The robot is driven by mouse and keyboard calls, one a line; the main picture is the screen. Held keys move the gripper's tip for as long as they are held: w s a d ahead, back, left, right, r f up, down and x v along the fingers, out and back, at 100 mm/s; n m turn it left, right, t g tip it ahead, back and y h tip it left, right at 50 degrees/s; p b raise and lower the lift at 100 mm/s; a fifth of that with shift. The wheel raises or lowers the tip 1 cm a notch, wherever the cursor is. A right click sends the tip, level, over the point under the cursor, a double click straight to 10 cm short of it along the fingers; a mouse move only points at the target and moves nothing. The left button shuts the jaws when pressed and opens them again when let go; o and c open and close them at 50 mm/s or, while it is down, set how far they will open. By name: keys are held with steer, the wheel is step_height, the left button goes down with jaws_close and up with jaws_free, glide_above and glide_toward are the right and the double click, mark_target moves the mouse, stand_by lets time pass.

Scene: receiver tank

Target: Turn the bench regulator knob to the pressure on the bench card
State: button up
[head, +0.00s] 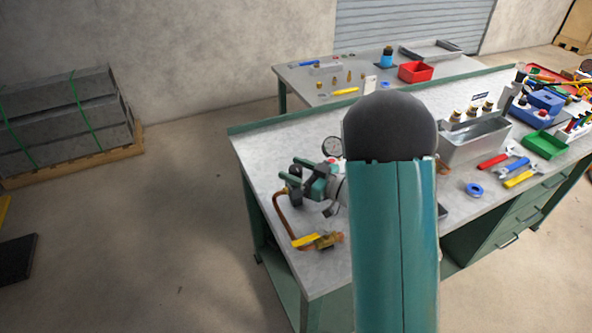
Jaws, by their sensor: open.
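My gripper (288,176) is at the left part of the near bench, beside the regulator pipework, with its teal and dark jaws apart. A round white-faced gauge (332,146) stands just behind it; its reading is too small to make out. A copper pipe (279,214) curves down to a brass valve with a yellow handle (305,240). The regulator knob cannot be told apart clearly from the dark parts around my gripper, and my arm hides what lies to the right.
The near bench (262,150) also holds a grey metal bin (475,142), a green tray (545,144), wrenches (508,162) and a blue tape roll (473,189). The rear bench has a red bin (415,72).

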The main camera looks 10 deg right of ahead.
steer(key=c, duration=1)
steer(key=shift+m+t+h, duration=0.4)
steer(key=shift+h, duration=0.1)
